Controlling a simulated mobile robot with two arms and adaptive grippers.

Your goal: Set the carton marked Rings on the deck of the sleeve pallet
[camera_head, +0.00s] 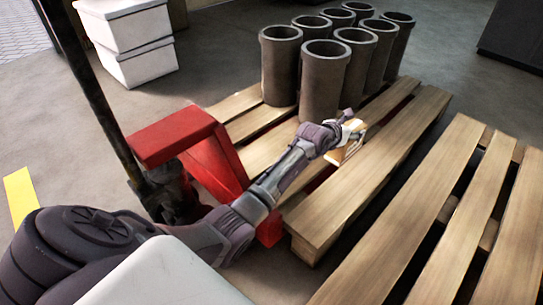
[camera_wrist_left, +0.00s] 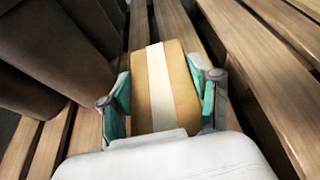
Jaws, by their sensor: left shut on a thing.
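My left gripper (camera_head: 347,130) reaches over the wooden deck of the sleeve pallet (camera_head: 328,206), in front of the grey sleeves (camera_head: 323,82). In the left wrist view its two green-padded fingers (camera_wrist_left: 163,103) are shut on the sides of a small brown carton (camera_wrist_left: 182,92) with a pale tape strip. The carton (camera_head: 344,152) is mostly hidden by the gripper in the head view. It is at or just above the slats; I cannot tell if it touches them. No marking on it is readable. My right gripper is out of view.
A red pallet jack (camera_head: 190,150) stands at the pallet's left end. A second, empty pallet (camera_head: 430,225) lies to the right, across a narrow gap. White lidded boxes (camera_head: 130,40) are stacked at the back left. Several sleeves fill the pallet's far end.

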